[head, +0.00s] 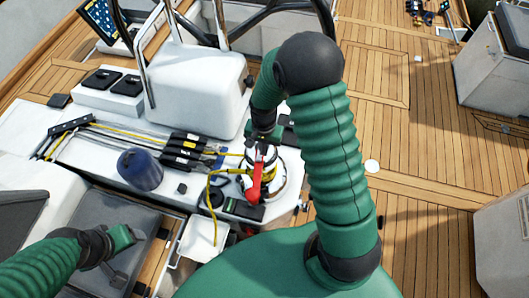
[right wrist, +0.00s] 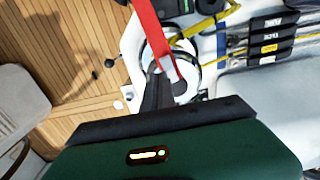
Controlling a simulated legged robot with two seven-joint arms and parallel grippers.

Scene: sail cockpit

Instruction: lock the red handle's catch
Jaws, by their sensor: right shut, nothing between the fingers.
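The red handle (head: 257,178) is on top of the silver winch (head: 275,190), with yellow rope around the drum. It points toward the picture's bottom. The handle (right wrist: 155,30) also runs down from the top edge in the right wrist view, ending close by my fingertips. My right gripper (head: 262,138) is above the winch at the handle's far end; its dark fingers (right wrist: 160,80) are shut and empty. I cannot tell whether they touch the handle. The catch is too small to make out. My left gripper (head: 136,236) is at lower left, away from the winch; its jaws are unclear.
A white housing (head: 195,90) with metal rails is behind. Yellow rope (head: 215,225) hangs over the front edge. Teak deck (head: 420,160) is open at right.

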